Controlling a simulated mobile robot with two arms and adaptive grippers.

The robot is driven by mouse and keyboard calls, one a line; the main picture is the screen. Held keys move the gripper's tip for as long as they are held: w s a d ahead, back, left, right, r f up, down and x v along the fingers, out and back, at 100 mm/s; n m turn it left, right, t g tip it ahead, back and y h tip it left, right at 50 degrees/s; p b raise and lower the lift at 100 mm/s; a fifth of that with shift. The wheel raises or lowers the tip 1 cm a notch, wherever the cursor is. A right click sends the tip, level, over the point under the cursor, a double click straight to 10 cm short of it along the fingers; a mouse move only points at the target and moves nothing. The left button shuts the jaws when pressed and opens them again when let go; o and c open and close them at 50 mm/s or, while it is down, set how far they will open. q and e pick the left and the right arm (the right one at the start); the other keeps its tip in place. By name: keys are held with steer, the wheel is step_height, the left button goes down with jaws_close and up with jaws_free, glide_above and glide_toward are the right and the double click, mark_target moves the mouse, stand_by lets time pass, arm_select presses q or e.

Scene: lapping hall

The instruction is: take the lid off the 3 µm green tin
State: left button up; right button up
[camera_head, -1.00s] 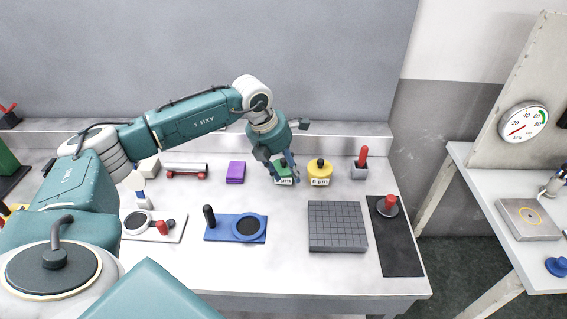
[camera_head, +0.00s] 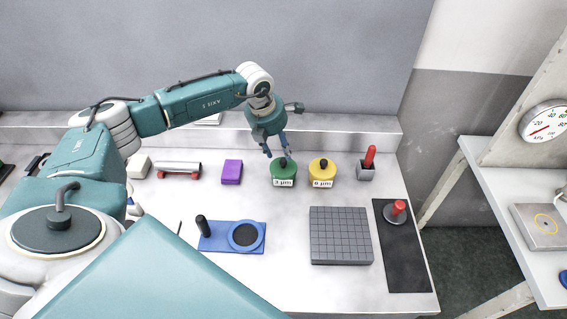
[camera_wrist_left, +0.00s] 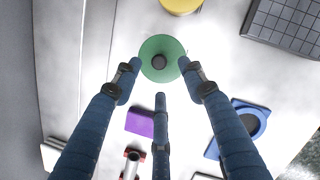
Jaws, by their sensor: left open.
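The green tin (camera_head: 284,181) stands upright on the bench, with a white 3 µm label on its front. Its green lid is on, with a dark knob on top. My left gripper (camera_head: 276,151) is open and empty, just above and behind the tin, fingers pointing down. In the left wrist view the round green lid (camera_wrist_left: 174,46) with its dark knob lies beyond the spread fingertips (camera_wrist_left: 158,80). I see no finger closed on the knob. My right gripper is not in view.
A yellow 6 µm tin (camera_head: 322,173) stands close on the right of the green one. A purple block (camera_head: 232,171) is on the left. A blue plate (camera_head: 222,243) and a grey grooved block (camera_head: 341,236) lie in front, with clear bench between.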

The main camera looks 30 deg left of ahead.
mark_target(283, 160)
arm_select(q)
steer(key=shift+f, duration=0.3)
steer(key=p+x, duration=0.2)
steer(key=x, duration=0.2)
steer(key=shift+w+a+f+p, duration=0.1)
steer(key=shift+f+p, duration=0.2)
steer(key=shift+w+f, duration=0.1)
steer(key=shift+f, duration=0.25)
steer(key=shift+c, duration=1)
steer(key=c, duration=0.8)
jaws_close()
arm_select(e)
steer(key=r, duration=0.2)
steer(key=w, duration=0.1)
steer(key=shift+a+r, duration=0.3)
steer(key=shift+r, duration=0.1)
